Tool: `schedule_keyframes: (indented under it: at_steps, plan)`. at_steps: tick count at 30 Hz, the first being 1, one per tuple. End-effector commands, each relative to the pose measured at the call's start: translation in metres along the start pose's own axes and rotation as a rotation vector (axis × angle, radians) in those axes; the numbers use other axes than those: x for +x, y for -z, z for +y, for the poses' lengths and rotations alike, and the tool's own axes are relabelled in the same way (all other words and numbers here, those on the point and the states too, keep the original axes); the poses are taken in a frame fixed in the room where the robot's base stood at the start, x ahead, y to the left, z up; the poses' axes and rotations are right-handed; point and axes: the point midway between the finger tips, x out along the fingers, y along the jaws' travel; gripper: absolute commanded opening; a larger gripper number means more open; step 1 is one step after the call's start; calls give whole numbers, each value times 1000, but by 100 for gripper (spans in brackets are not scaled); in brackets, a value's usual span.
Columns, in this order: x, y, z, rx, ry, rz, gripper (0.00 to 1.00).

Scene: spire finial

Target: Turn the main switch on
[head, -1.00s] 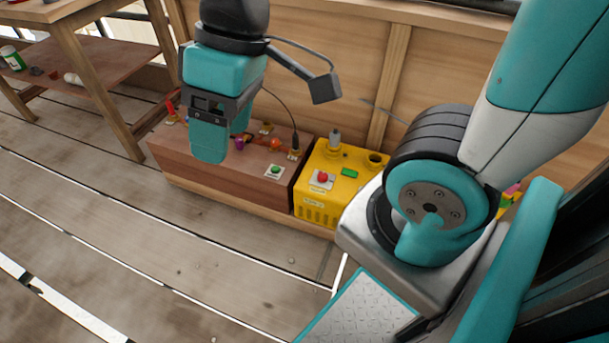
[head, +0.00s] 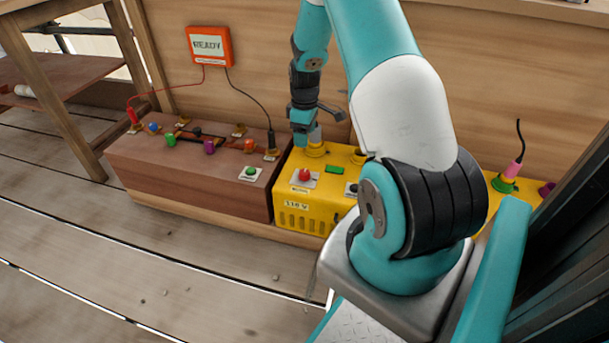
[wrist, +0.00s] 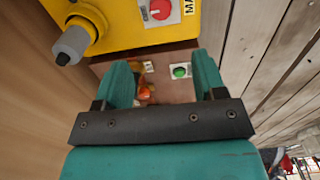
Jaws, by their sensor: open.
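The main switch is a red knob (head: 304,174) on a pale plate on top of the yellow box (head: 292,208). In the wrist view the red knob (wrist: 160,9) is at the top edge beside a label of which "MA" shows. My gripper (head: 302,138) is above the back part of the yellow box, apart from the knob. In the wrist view my gripper (wrist: 161,76) is open with nothing held between its teal fingers. The knob lies beyond the fingertips, not between them.
A brown box (head: 190,170) with coloured parts and a green button (head: 251,171) stands to the left. An orange display (head: 209,46) reading "READY" hangs on the wall.

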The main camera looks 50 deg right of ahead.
Motion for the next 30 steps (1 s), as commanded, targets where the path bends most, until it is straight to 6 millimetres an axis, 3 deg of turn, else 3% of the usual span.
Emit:
schedule_keyframes:
  at_steps: [3,15,21,30]
  plan:
    - [34,0,-1,0,4,-2,64]
    - [120,0,-1,0,2,0,64]
    - [141,1,-1,1,1,1,64]
    - [146,1,-1,1,1,1,64]
